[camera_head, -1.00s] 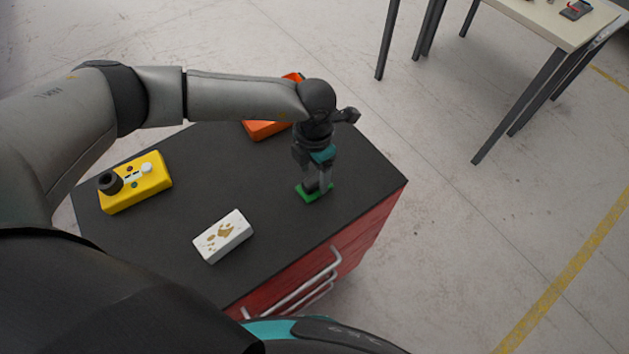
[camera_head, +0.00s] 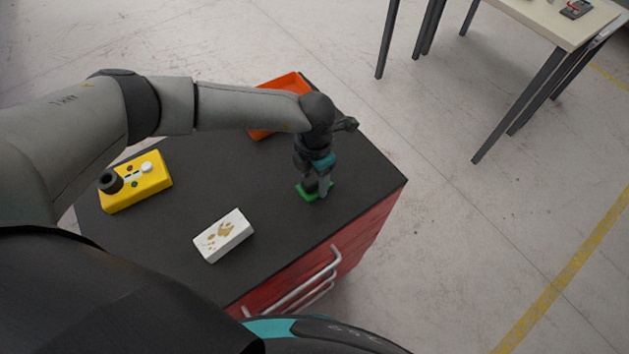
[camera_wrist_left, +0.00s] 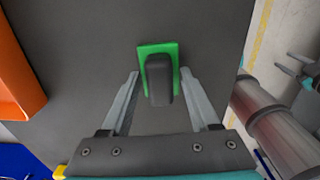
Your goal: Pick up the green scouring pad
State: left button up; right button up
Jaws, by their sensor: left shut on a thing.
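The green scouring pad (camera_head: 302,194) lies on the dark top of the cabinet, near its right front edge. In the left wrist view, the pad (camera_wrist_left: 171,49) is a flat green piece with a raised dark grip (camera_wrist_left: 159,80) on it. My left gripper (camera_head: 318,190) points down over the pad.
A white block with brown marks (camera_head: 224,236) and a yellow box with a black knob (camera_head: 150,183) lie to the left. An orange tray (camera_head: 283,84) is at the back. The red cabinet (camera_head: 345,245) has handles in front. A separate table (camera_head: 545,22) stands upper right.

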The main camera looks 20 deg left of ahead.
aim_at(314, 177)
pick_arm(q)
jog(key=shift+c, duration=1)
jog(key=shift+r, duration=0.1)
notch_tip(314, 177, up, 20)
jog(key=shift+b, duration=0.4)
jog(key=o, duration=0.9)
jog(key=shift+c, duration=0.2)
jog(key=c, duration=0.7)
